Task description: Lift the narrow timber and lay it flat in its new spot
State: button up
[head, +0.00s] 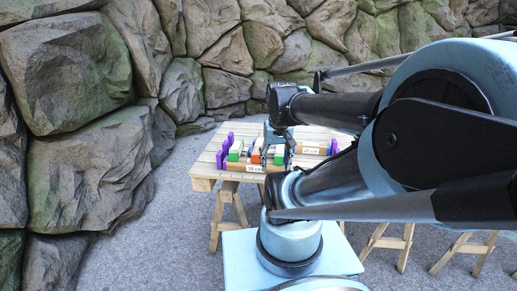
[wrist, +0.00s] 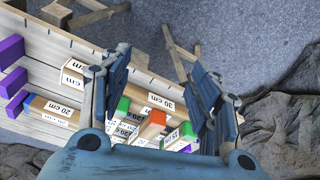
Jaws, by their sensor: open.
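Several timbers with white length labels lie on a slatted wooden table (head: 205,168). One labelled timber (head: 242,167) lies along the front edge, and another (head: 311,149) lies at the right. I cannot tell which is the narrow timber. My gripper (head: 278,142) is over the middle of the table and partly hides the pieces behind it. In the wrist view my gripper (wrist: 160,65) has its fingers spread wide with nothing between them. Below and between the fingers are a labelled timber (wrist: 160,101), a green block (wrist: 123,105) and an orange block (wrist: 155,120).
Purple blocks (wrist: 12,52) stand at the table's left side in the wrist view. Another labelled timber (wrist: 60,108) lies near them. Trestles (head: 389,241) stand at the right on the grey ground. A rock wall (head: 80,70) closes off the back and left.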

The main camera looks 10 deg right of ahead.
jog(key=w+r+m+g, duration=0.1)
jog(key=w+r, duration=0.3)
jog(key=w, duration=0.3)
jog(key=w+r+m, duration=0.1)
jog(key=w+r, duration=0.3)
jog(key=w, duration=0.4)
jog(key=m+g, duration=0.1)
send_near(259, 142)
notch_tip(259, 142, down, 6)
jog(key=shift+s+f, duration=0.1)
jog(key=shift+s, duration=0.05)
jog(key=shift+w+d+f, duration=0.1)
jog(key=shift+w+f, duration=0.05)
jog(key=shift+f, duration=1.15)
jog(key=shift+w+d+f, duration=0.1)
jog(key=shift+f, duration=1.15)
jog(key=shift+c, duration=0.6)
jog(key=c, duration=1.1)
